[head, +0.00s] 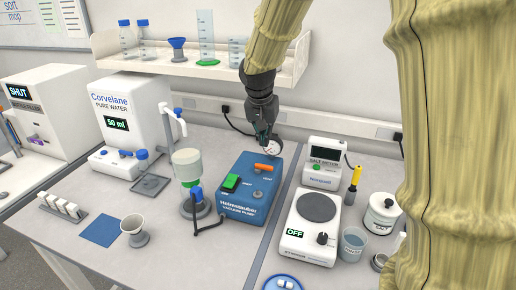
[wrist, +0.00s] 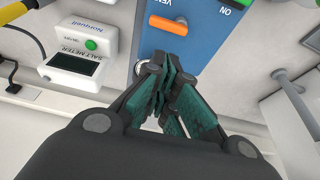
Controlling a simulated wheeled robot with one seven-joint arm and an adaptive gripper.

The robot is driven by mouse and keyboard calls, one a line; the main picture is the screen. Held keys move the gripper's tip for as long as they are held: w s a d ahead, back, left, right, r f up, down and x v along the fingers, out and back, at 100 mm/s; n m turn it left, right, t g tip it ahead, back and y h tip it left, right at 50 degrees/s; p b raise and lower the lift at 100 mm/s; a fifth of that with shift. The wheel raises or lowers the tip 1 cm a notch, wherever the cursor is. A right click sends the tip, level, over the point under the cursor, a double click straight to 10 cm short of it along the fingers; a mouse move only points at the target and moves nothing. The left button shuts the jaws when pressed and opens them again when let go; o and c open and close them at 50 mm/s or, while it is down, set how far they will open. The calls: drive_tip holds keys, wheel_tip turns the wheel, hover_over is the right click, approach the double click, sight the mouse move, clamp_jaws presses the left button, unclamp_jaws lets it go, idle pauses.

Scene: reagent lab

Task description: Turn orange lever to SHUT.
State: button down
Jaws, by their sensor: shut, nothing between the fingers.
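The orange lever (head: 264,167) lies on top of the blue vacuum pump (head: 238,211), toward its back right, and points roughly sideways in the head view. Small white labels stand near it, too small to read there. In the wrist view the orange lever (wrist: 168,26) lies across the blue top, beside an upside-down label that is partly cut off. My gripper (head: 268,142) is above the back of the pump, in front of a round gauge (head: 273,149) that it partly hides. In the wrist view my gripper (wrist: 172,66) is shut and empty, with its tips apart from the lever.
A green switch (head: 230,183) is on the pump's left. The salt meter (head: 323,166) stands right of my gripper, and a hotplate (head: 309,228) reading OFF is in front of it. A flask (head: 188,170) stands left of the pump. A shelf (head: 190,66) of glassware hangs behind.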

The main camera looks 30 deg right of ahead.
sight(264, 169)
drive_tip(key=x, duration=0.2)
drive_tip(key=p+x, duration=0.1)
drive_tip(key=x, duration=0.2)
drive_tip(key=s+p+x, duration=0.1)
drive_tip(key=x, duration=0.1)
drive_tip(key=shift+d+f, duration=0.2)
drive_tip(key=shift+f, duration=0.3)
drive_tip(key=shift+d+f, duration=0.15)
drive_tip(key=shift+f, duration=0.25)
drive_tip(key=shift+w+f, duration=0.1)
drive_tip(key=shift+f, duration=0.15)
drive_tip(key=shift+m, duration=0.3)
